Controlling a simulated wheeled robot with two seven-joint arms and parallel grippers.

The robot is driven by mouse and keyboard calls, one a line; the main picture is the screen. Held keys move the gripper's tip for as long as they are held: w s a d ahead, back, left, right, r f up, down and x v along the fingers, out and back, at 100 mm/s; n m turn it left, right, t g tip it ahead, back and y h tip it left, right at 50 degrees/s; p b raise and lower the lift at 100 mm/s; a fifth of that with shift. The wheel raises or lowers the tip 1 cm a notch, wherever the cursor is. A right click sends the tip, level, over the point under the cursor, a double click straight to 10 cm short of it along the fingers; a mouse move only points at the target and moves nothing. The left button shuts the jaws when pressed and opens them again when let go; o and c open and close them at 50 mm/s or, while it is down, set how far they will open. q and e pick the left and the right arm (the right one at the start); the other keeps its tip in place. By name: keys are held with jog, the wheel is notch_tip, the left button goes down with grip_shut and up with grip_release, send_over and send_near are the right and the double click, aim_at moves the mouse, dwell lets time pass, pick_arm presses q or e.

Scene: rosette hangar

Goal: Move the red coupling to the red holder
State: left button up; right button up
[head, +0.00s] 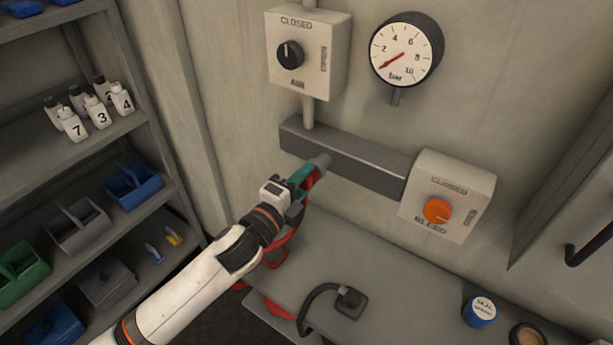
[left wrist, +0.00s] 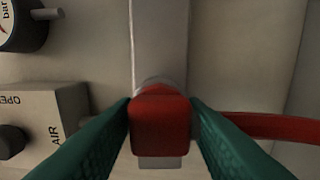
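The red coupling (left wrist: 160,125) sits between the green fingers of my left gripper (left wrist: 162,112), which press against both its sides. In the head view the left gripper (head: 303,178) is beside the grey bar on the wall, and a bit of the coupling (head: 314,179) shows past the fingers. A grey round stub (head: 321,161) lies in line with the coupling, between it and the bar; I cannot tell whether they are joined. A red hose (left wrist: 255,126) runs off to the right of the coupling in the wrist view. I cannot make out a red holder. My right gripper is not in view.
The grey bar (head: 350,163) joins the AIR box (head: 308,60) and the BLEED box (head: 447,200) with its orange knob. A gauge (head: 405,50) is above. A bench (head: 400,285) below carries a dark hose end (head: 350,302) and a blue tin (head: 480,311). Shelves stand left.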

pick_arm(q)
jog(key=c, duration=0.4)
jog(key=shift+c, duration=0.2)
jog(key=shift+s, duration=0.1)
jog(key=shift+p+v, duration=0.65)
jog(key=shift+v, duration=2.3)
jog(key=shift+a, duration=0.1)
